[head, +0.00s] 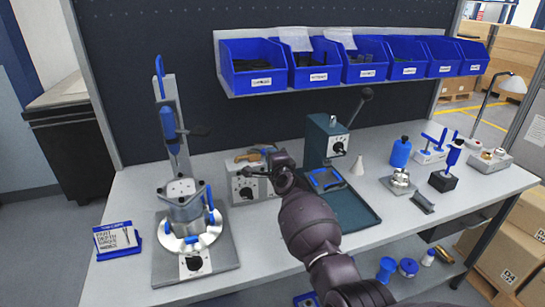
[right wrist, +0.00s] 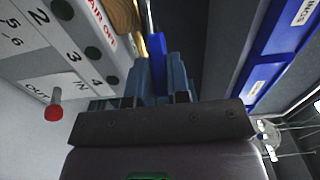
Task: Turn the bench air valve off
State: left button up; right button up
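The air valve seems to be on the grey box (head: 250,186) on the bench, which has a dial and a brass-coloured piece (head: 249,156) on top. In the right wrist view, the box face (right wrist: 60,45) carries numbers, IN, OUT and a red AIR OFF label (right wrist: 103,20). A blue lever (right wrist: 155,45) runs beside a brass part (right wrist: 141,46). My right gripper (head: 268,160) is at the top right of the box. Its fingers (right wrist: 159,80) are close together with the blue lever between them, no clear gap visible. The head view hides the lever. My left gripper is out of view.
A press fixture (head: 195,258) with a blue handle stands left of the box. A green machine (head: 327,140) and a dark tray (head: 350,212) are close on the right. Blue bins (head: 253,80) hang above. A sign (head: 117,240) stands at the front left.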

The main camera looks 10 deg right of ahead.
jog(key=o, duration=0.4)
jog(key=shift+s, duration=0.1)
pick_arm(q)
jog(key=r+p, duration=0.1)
jog(key=p, duration=0.1)
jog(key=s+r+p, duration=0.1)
jog(key=p, duration=0.1)
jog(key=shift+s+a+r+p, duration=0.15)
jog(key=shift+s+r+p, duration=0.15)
jog(key=shift+p, duration=0.1)
pick_arm(e)
jog(key=s, duration=0.3)
jog(key=s+d, duration=0.1)
jog(key=s, duration=0.3)
jog(key=s+d, duration=0.1)
jog(key=s, duration=0.2)
jog(key=shift+s, duration=0.25)
jog(key=shift+o, duration=0.4)
